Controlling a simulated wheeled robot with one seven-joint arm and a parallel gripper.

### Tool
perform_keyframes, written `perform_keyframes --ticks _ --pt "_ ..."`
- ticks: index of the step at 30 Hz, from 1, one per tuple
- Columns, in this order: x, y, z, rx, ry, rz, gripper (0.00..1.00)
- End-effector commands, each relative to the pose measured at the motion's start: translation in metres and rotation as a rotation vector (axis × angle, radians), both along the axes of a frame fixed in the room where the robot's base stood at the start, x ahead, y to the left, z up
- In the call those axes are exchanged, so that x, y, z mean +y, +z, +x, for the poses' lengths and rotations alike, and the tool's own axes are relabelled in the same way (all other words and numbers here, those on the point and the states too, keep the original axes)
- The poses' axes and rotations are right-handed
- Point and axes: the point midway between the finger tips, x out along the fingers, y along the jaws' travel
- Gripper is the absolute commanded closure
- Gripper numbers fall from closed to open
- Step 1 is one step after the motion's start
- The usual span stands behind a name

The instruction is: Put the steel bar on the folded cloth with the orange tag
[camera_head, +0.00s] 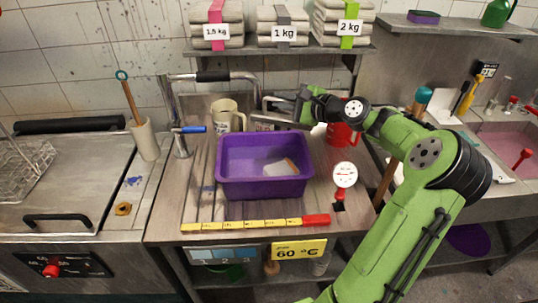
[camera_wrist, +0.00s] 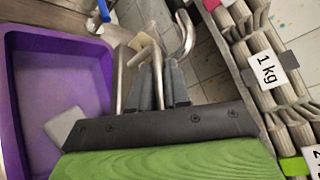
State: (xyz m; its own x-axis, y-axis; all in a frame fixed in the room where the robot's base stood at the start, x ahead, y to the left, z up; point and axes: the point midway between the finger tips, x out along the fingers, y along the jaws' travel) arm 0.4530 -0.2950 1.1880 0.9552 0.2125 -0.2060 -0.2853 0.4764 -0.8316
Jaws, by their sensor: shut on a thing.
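My gripper (camera_head: 285,112) is above the back right of the purple tub, shut on a thin grey metal piece, which looks like the steel bar (camera_wrist: 156,75). The fingers (camera_wrist: 165,85) hide part of it in the wrist view.
A beige mug (camera_head: 226,112) stands behind the tub, and a red mug (camera_head: 338,136) is to the right. A steel tap (camera_head: 170,110) is at the left. A white dial (camera_head: 345,175) stands at the right front. Folded cloth stacks (camera_head: 283,30) are on the shelf above.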

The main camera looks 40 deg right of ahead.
Motion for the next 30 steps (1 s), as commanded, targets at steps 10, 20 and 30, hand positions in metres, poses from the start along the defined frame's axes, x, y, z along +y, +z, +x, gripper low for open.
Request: perform_keyframes --ticks 10,20,30 --pt "0.001 -0.067 0.0 0.0 0.001 0.006 1.0" --pt "0.0 -0.093 0.0 -0.002 0.0 0.0 1.0" --pt "0.0 -0.099 -0.001 -0.002 0.001 0.001 1.0"
